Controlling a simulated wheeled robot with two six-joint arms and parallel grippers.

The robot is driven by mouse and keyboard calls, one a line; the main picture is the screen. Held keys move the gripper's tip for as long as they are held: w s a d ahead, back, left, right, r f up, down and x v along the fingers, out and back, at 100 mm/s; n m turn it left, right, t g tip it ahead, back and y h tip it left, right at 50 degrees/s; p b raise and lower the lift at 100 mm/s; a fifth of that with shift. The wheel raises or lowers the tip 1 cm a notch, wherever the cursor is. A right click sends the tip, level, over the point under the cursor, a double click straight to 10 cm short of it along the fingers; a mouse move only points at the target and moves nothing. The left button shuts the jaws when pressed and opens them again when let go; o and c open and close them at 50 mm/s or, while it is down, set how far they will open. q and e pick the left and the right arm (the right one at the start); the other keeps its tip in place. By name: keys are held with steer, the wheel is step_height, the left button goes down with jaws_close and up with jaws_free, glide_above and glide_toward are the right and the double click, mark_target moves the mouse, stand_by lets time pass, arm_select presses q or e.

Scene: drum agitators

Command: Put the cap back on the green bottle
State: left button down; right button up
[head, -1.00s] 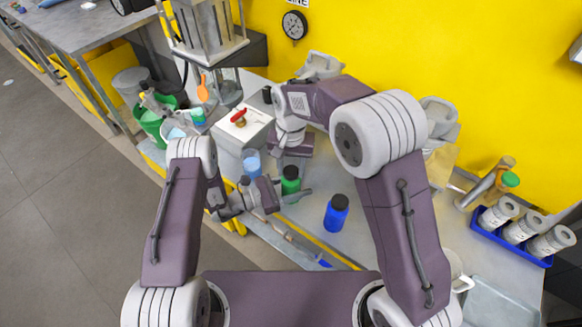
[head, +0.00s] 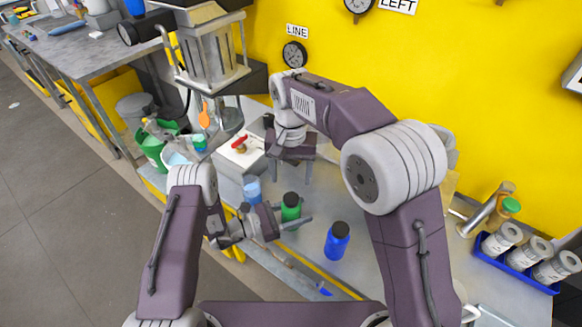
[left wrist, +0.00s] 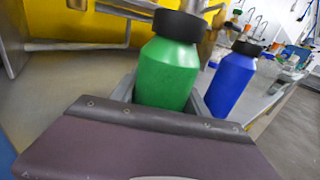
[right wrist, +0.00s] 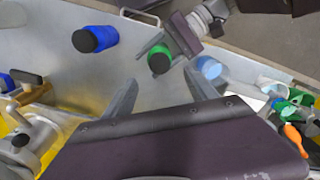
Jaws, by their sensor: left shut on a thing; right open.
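The green bottle (head: 290,212) stands upright with a black cap (head: 290,199) on its top. In the left wrist view the green bottle (left wrist: 168,72) is close, and its black cap (left wrist: 178,25) sits on the neck; I cannot tell how tightly. My left gripper (head: 292,221) is shut around the bottle's body. My right gripper (head: 291,178) is open and empty, above and behind the bottle. In the right wrist view the green bottle (right wrist: 185,40) and its cap (right wrist: 159,63) lie beyond the open fingers (right wrist: 160,84).
A blue bottle (head: 337,241) with a black top stands right of the green one. A light blue cup (head: 252,190) is to its left. A white box with a red handle (head: 240,142) stands behind. A blue rack (head: 517,262) of canisters is far right.

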steer(key=shift+r, duration=1.65)
arm_select(q)
steer(key=shift+c, duration=2.3)
jaws_free()
steer(key=b+v, duration=0.1)
steer(key=v, duration=0.8)
arm_select(e)
steer(key=shift+f, duration=0.5)
arm_select(q)
steer(key=shift+a, duration=0.1)
